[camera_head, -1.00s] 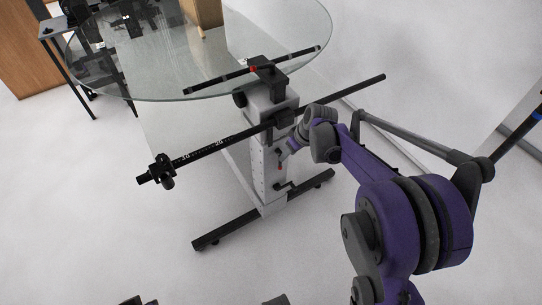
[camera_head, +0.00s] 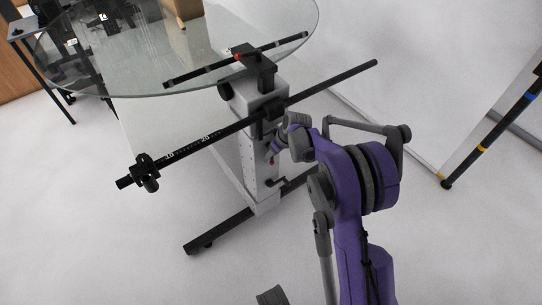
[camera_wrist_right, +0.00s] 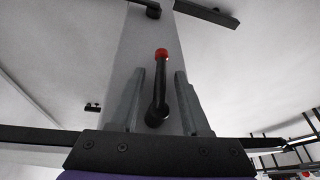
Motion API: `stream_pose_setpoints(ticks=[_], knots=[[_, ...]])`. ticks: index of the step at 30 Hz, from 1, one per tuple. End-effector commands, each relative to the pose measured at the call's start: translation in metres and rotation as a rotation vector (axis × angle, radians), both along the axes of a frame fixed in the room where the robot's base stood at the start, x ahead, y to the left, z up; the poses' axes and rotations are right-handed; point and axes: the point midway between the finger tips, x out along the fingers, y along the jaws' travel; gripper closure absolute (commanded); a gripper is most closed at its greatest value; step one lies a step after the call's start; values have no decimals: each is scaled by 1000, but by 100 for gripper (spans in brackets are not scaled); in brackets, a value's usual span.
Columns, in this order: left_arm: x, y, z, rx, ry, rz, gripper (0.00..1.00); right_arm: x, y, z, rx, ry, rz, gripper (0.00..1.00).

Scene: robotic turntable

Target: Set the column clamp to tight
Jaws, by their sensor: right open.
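The column clamp's black lever with a red end (camera_wrist_right: 161,88) sits on the pale column (camera_wrist_right: 138,45) in the right wrist view. It points up, red end on top. My right gripper (camera_wrist_right: 158,73) is open; its two fingers stand to the left and right of the lever, with gaps on both sides. My left gripper is not in view.
A long black graduated bar (camera_head: 200,143) crosses the column above my right gripper. The round glass top (camera_head: 150,80) lies behind it. A dark crank (camera_head: 281,182) sits lower on the column, above the black floor foot (camera_head: 220,232).

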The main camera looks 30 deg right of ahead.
Motion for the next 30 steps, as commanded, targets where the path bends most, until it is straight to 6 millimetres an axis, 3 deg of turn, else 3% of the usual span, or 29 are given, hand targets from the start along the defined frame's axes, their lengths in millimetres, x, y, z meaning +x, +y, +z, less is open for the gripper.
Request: stream_pose_setpoints(ticks=[11, 18, 19, 30], knots=[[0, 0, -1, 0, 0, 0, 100, 2, 1, -5, 0, 0, 0, 55], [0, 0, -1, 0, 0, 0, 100, 2, 1, -5, 0, 0, 0, 98], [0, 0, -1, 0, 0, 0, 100, 2, 1, -5, 0, 0, 0, 100], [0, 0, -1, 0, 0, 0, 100, 2, 2, -5, 1, -1, 0, 100]])
